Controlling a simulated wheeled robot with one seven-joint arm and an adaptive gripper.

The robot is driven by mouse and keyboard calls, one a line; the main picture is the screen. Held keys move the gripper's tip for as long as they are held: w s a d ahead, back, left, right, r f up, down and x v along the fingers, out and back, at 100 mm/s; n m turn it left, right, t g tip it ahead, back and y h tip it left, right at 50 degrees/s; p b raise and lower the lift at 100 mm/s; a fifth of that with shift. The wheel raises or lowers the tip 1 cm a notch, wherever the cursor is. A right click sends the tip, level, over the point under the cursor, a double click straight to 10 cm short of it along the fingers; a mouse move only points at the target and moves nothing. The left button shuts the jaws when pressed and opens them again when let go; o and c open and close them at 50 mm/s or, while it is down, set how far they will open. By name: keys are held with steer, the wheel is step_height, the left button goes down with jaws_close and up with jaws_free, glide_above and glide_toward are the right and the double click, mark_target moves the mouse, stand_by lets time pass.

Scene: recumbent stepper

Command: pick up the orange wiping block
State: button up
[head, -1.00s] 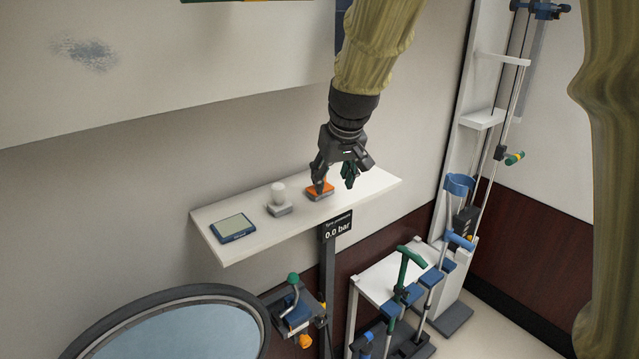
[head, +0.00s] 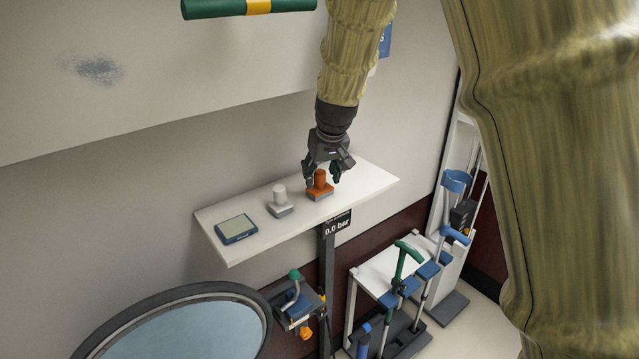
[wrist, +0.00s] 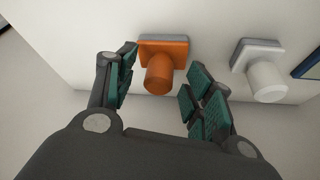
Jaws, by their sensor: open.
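The orange wiping block (head: 320,191) stands on the white shelf, with a flat base and an upright round knob. My gripper (head: 325,180) is open right at it, with its fingers by the knob in the head view. In the wrist view the orange wiping block (wrist: 159,72) shows between and just beyond the open fingers of my gripper (wrist: 158,88). The green finger pads stand apart on either side of the knob. I cannot tell whether a finger touches it.
A tablet-like device (head: 236,228) lies further left on the white shelf (head: 214,215). The wall is behind. A rack with crutches (head: 405,262) stands lower right.

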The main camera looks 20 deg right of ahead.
steer(key=shift+p+x, duration=0.4)
steer(key=shift+x, duration=0.8)
steer(key=c, duration=1.1)
steer(key=shift+r, duration=0.1)
steer(key=shift+r+b, duration=0.55)
steer(key=shift+b, duration=0.2)
step_height(320, 180, up, 2)
steer(key=shift+b, duration=0.8)
steer(key=s+d+r, duration=0.1)
steer(key=s+d, duration=0.1)
steer(key=s, duration=1.4)
steer(key=shift+r+b, duration=0.35)
